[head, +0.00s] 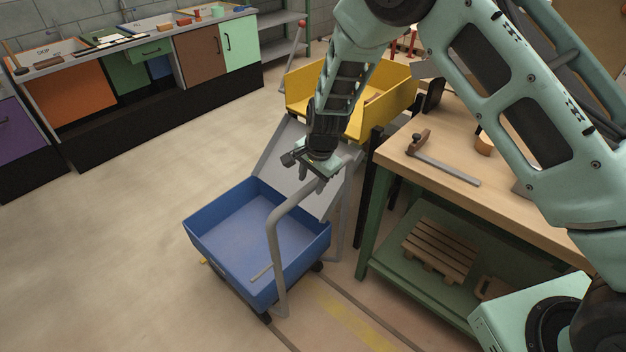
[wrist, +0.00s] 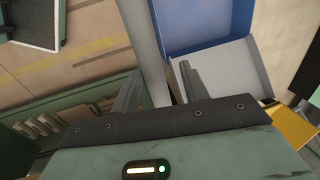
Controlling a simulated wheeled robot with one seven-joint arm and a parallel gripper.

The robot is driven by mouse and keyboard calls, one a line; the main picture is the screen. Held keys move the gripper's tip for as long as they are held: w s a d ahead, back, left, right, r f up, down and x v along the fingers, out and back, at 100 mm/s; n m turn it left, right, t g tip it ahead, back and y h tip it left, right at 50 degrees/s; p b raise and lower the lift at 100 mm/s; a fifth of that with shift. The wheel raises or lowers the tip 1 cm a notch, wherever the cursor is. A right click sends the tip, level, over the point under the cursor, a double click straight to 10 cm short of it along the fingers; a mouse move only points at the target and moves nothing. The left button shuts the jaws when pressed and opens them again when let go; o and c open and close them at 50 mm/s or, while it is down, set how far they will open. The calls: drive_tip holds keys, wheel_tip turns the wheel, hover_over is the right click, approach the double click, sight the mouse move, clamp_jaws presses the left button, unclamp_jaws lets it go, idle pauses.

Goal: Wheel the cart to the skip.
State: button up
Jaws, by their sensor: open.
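The cart (head: 255,225) is a blue open tray on small dark wheels with a grey tube handle (head: 275,240). Its tray looks empty. In the wrist view the blue tray (wrist: 190,25) is at the top and the grey handle tube (wrist: 148,45) runs down toward the fingers. My gripper (head: 312,170) is open at the top bar of the handle. In the wrist view its fingers (wrist: 160,88) show either side of the tube; I cannot tell if they touch it. A yellow open container (head: 380,105), possibly the skip, stands behind the cart, with a sloping grey panel (head: 295,165) between them.
A workbench (head: 470,160) with a clamp (head: 440,160) and a pallet (head: 440,250) on its lower shelf stands close to the right of the cart. A counter (head: 130,45) with coloured doors lines the back left; lettering there seems to read SKIP. The floor to the left is clear.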

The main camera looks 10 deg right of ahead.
drive_tip(key=shift+d, duration=0.1)
drive_tip(key=b+v, duration=0.2)
drive_tip(key=v, duration=1.5)
drive_tip(key=shift+r, duration=0.2)
drive_tip(key=s+r+n+g, duration=0.2)
drive_tip(key=s+n, duration=1.6)
drive_tip(key=s, duration=1.4)
drive_tip(key=shift+s+a+r+n+h, duration=0.2)
drive_tip(key=shift+a+r+n+h, duration=0.1)
drive_tip(key=shift+a+h, duration=0.15)
